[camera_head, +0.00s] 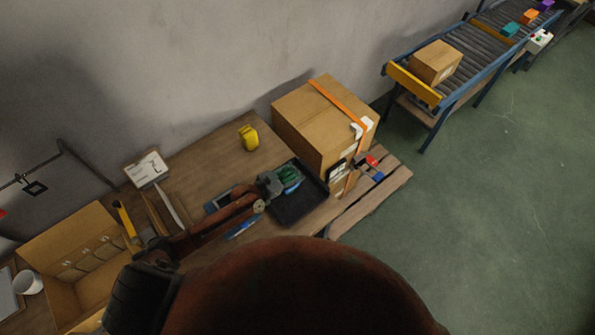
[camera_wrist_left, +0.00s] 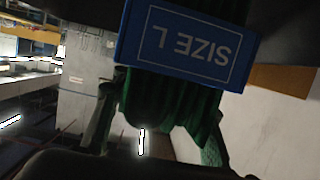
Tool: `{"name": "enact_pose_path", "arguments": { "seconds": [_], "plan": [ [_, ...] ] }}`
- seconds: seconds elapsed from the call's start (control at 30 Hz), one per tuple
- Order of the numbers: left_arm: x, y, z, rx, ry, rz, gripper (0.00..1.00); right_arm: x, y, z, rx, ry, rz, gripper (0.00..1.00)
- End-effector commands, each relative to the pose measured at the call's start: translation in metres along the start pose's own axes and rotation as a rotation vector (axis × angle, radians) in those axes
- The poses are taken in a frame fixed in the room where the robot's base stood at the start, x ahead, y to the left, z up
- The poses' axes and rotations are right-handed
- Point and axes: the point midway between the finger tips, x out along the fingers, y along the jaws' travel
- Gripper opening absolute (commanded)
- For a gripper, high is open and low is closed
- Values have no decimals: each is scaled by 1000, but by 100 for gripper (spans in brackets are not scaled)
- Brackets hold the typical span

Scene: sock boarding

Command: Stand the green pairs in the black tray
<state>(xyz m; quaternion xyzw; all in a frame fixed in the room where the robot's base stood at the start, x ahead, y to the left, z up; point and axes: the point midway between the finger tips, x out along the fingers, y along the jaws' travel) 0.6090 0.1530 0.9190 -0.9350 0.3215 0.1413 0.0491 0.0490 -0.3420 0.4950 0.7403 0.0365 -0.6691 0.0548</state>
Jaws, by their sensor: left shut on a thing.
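A green pair (camera_head: 289,174) with a blue band is held over the black tray (camera_head: 297,211) in the head view. In the left wrist view the folded green pair (camera_wrist_left: 170,105) fills the middle, and its blue band (camera_wrist_left: 185,45) reads "SIZE L" upside down. My left gripper (camera_head: 280,182) is shut on this pair, with a finger on each side of it. Whether the pair touches the tray floor cannot be told. The arm and pair hide the tray's back left part. The visible front of the tray is empty. My right gripper is not in view.
A large strapped carton (camera_head: 315,120) stands close behind the tray's right side. A yellow object (camera_head: 248,137) stands on the bench behind. An open cardboard box (camera_head: 75,255), a size card (camera_head: 146,168) and a white mug (camera_head: 28,282) are at left. A roller conveyor (camera_head: 470,60) is far right.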

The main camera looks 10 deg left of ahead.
Motion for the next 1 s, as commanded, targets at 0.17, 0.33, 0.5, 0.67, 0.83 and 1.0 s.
{"name": "enact_pose_path", "arguments": {
  "seconds": [0.17, 0.33, 0.5, 0.67, 0.83, 1.0],
  "plan": [
    [0, 0, 1, -1, 0, 0, 36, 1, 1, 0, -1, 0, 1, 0],
    [0, 0, 1, -1, 0, 0, 48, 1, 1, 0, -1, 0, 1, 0],
    [0, 0, 1, -1, 0, 0, 58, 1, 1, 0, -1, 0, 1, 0],
    [0, 0, 1, -1, 0, 0, 58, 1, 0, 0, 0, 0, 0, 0],
    [-1, 0, -3, -1, 0, 0, 58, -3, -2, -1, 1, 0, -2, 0],
    [-26, 0, -1, 0, -3, 0, 58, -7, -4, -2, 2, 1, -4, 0]
  ]
}}
